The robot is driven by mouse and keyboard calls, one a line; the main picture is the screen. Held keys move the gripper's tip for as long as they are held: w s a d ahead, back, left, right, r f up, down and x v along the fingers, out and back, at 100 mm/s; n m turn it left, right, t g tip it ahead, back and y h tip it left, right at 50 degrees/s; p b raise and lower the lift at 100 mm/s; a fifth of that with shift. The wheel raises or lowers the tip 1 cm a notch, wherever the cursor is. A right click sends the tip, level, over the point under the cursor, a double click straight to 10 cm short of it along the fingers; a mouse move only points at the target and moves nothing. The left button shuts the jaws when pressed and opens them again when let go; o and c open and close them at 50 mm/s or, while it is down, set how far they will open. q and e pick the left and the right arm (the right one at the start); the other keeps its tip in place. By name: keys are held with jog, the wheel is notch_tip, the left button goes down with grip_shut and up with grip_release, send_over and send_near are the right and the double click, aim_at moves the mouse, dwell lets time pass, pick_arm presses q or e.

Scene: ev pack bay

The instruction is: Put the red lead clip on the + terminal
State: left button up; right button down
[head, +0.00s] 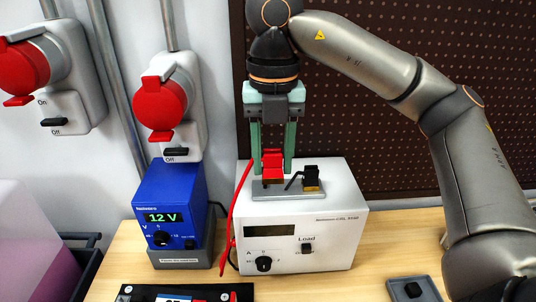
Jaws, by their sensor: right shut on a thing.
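My right gripper (272,168) points down over the white load box (330,225), its two green fingers shut on the red lead clip (272,160). The clip is upright at the grey holder (285,195) on top of the box; I cannot tell whether it touches the holder. A red lead (233,205) runs down the box's left side. A black clip (311,179) sits at the right of the same holder. The + terminal cannot be made out. My left gripper is not in view.
A blue power supply (172,204) showing 12 V stands left of the load box. A black unit (150,292) with red parts is cut off at the front edge.

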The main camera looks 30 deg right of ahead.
jog(key=s, duration=0.1)
jog(key=s+a+r, duration=0.1)
jog(key=s+r, duration=0.1)
jog(key=shift+a, duration=0.3)
notch_tip(320, 180, up, 4)
jog(key=r+p, duration=0.1)
jog(key=p, duration=0.4)
send_over(276, 161)
jog(key=s+a, duration=0.1)
jog(key=s, duration=0.1)
jog(key=shift+w+a+f, duration=0.1)
jog(key=shift+a+f, duration=0.1)
jog(key=shift+f, duration=0.05)
jog(key=shift+f, duration=0.1)
